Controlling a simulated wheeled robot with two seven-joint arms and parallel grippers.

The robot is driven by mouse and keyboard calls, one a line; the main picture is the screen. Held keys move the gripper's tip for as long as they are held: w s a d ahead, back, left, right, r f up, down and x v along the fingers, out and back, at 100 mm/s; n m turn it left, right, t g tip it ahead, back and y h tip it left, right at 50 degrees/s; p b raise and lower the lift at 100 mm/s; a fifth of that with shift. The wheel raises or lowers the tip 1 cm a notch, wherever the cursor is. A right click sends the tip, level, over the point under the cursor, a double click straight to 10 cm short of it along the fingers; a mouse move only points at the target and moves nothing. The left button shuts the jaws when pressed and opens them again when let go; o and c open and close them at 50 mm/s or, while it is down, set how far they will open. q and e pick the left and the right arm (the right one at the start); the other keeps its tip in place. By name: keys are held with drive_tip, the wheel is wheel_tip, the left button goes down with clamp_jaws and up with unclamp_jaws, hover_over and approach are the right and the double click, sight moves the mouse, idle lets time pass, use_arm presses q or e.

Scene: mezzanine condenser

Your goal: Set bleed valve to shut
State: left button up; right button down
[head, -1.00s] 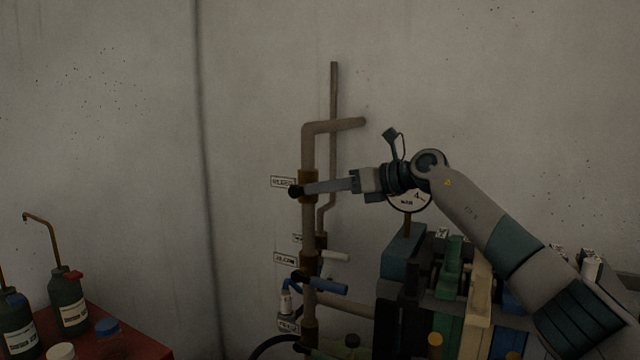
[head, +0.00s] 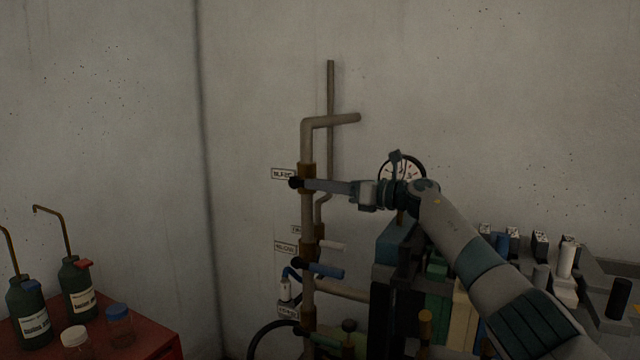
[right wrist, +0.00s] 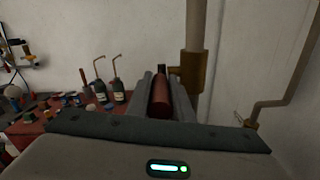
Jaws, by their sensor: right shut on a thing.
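The bleed valve has a brass body (head: 307,171) on the upper part of the grey vertical pipe, with a dark round hub (head: 296,183) and a label (head: 283,174) to its left that seems to read BLEED. My right gripper (head: 328,187) reaches in from the right, its fingers lying along the lever, roughly level and tipped slightly down to the right. In the right wrist view the red lever handle (right wrist: 160,95) lies between the two fingers, which are shut on it. The brass body (right wrist: 190,75) stands just beyond. My left gripper is out of view.
A round gauge (head: 402,170) is partly behind my right wrist. Equipment blocks crowd below my arm. A red table (head: 150,340) with bottles stands at left. The wall area between is clear.

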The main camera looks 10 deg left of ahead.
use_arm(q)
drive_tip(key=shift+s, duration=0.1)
use_arm(e)
drive_tip(key=shift+f, duration=0.1)
drive_tip(key=c, duration=1.9)
unclamp_jaws()
drive_tip(key=shift+o, duration=0.3)
drive_tip(key=shift+f, duration=0.1)
drive_tip(key=shift+d, duration=0.1)
